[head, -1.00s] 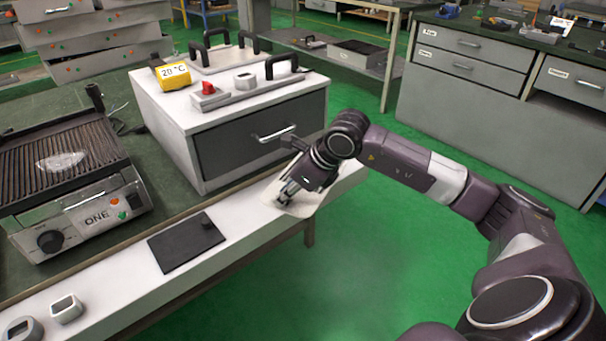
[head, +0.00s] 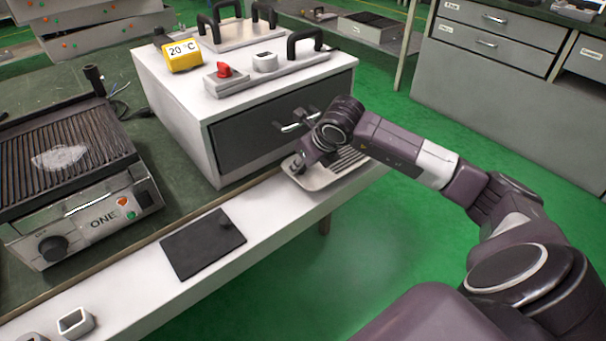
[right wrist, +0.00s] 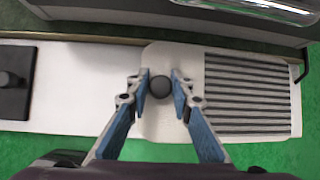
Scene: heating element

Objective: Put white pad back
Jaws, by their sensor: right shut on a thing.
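The white pad (head: 310,180) has a dark striped area on its right part and a round black knob (right wrist: 161,87) on its plain left part. It lies over the right end of the white ledge (head: 262,208), in front of the grey drawer; I cannot tell whether it touches the ledge. My right gripper (right wrist: 160,84) is shut on the pad's knob, a finger on each side of it. In the head view the right gripper (head: 300,164) is partly hidden by its own wrist. My left gripper is not in view.
A black pad with a knob (head: 202,245) lies on the ledge to the left. A white box with a grey drawer (head: 255,130) and a bar handle stands behind. A grill (head: 62,165) is at the left. Small square rings (head: 75,322) sit at the front left.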

